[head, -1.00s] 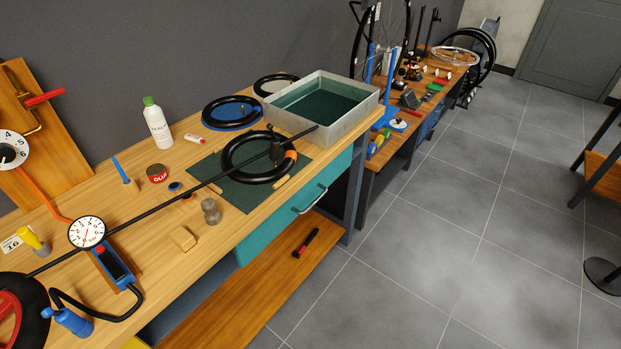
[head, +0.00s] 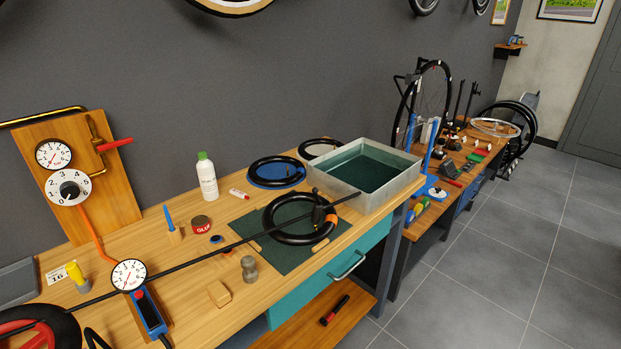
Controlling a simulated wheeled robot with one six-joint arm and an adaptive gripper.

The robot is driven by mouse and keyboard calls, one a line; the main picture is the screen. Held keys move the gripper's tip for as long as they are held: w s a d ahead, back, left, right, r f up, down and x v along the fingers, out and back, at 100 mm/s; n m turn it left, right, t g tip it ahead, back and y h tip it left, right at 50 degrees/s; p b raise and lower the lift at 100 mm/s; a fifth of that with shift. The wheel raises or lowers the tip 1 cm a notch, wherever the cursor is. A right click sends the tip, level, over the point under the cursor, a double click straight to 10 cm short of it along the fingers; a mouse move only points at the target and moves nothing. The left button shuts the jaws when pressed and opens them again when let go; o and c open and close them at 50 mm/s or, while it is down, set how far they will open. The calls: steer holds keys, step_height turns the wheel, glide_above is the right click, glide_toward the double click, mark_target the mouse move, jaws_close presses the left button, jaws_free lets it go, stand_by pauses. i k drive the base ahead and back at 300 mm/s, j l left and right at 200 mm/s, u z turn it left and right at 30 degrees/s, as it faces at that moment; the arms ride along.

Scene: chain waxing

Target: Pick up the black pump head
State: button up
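A small upright black fitting (head: 318,214) stands at the black inner tube (head: 272,232) with an orange band, on the dark green mat (head: 290,262). I cannot tell for certain whether this fitting is the black pump head. A black hose (head: 95,338) runs out of the picture at the lower left, beside the blue gauge handle (head: 150,312) with its round white dial (head: 128,274). What the hose ends in is cut off. My gripper is not in view.
A long thin black rod (head: 190,260) crosses above the wooden bench (head: 185,312). A metal water tray (head: 375,198) stands at the bench's far end. A white bottle (head: 207,178), red tin (head: 201,223), grey weight (head: 249,269) and wooden block (head: 219,294) stand nearby. Open floor (head: 480,270) lies right.

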mark_target(316, 213)
steer(key=i+l+u, duration=0.1)
steer(key=u, duration=0.3)
steer(key=l+u, duration=0.1)
steer(key=u, duration=0.35)
steer(key=i+l+u, duration=0.1)
steer(key=u, duration=0.3)
steer(key=i+l+u, duration=0.1)
steer(key=l+u, duration=0.35)
steer(key=l, duration=0.8)
steer(key=l+u, duration=0.45)
steer(key=l, duration=0.8)
steer(key=k+l, duration=0.1)
steer(key=l, duration=0.4)
steer(key=k+l, duration=0.1)
steer(key=l, duration=0.4)
steer(key=k+l, duration=0.1)
steer(key=l, duration=0.4)
steer(key=k, duration=0.6)
